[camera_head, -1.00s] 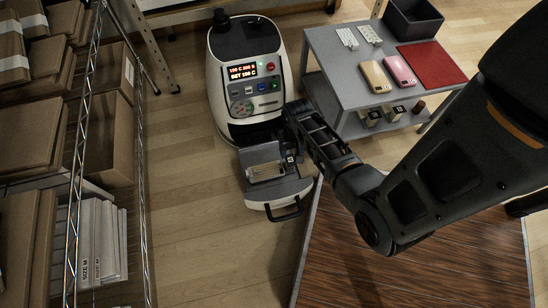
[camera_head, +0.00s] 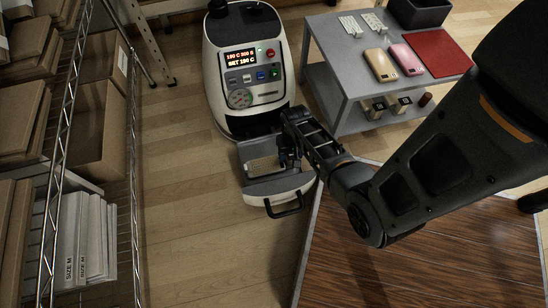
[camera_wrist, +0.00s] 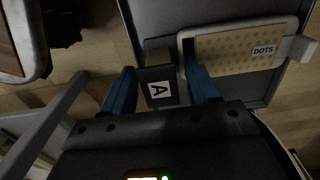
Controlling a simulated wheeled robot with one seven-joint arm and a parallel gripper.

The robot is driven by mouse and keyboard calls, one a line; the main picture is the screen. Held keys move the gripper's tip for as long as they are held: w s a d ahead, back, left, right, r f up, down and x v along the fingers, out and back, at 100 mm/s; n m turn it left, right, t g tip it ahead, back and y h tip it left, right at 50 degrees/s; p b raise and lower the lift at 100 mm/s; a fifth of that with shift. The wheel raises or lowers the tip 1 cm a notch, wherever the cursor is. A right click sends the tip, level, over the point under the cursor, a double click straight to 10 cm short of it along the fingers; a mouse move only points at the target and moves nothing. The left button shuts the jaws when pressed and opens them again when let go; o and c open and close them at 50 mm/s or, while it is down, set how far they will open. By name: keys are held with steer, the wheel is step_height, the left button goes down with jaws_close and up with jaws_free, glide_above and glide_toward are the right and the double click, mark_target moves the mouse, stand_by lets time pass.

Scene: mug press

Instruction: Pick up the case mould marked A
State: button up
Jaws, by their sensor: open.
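The case mould marked A (camera_wrist: 158,88) shows in the wrist view as a dark block with a white A label, on the grey pulled-out drawer of the press (camera_head: 278,188). Beside it lies a pale dotted panel labelled DOTS (camera_wrist: 235,50), which also shows in the head view (camera_head: 264,166). I cannot tell whether block and panel are joined. My gripper (camera_wrist: 162,84) is open, with one blue finger on each side of the A block. In the head view my gripper (camera_head: 288,158) reaches down over the drawer's right part and hides the A label.
The white press (camera_head: 243,75) stands behind the drawer. A grey cart (camera_head: 350,75) at the right carries two phone cases (camera_head: 381,65), a red mat (camera_head: 437,52) and a dark bin. Its lower shelf holds labelled blocks (camera_head: 374,108). A wire shelf with boxes stands left.

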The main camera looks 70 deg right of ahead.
steer(key=shift+c, duration=0.2)
jaws_close()
steer(key=shift+r, duration=0.1)
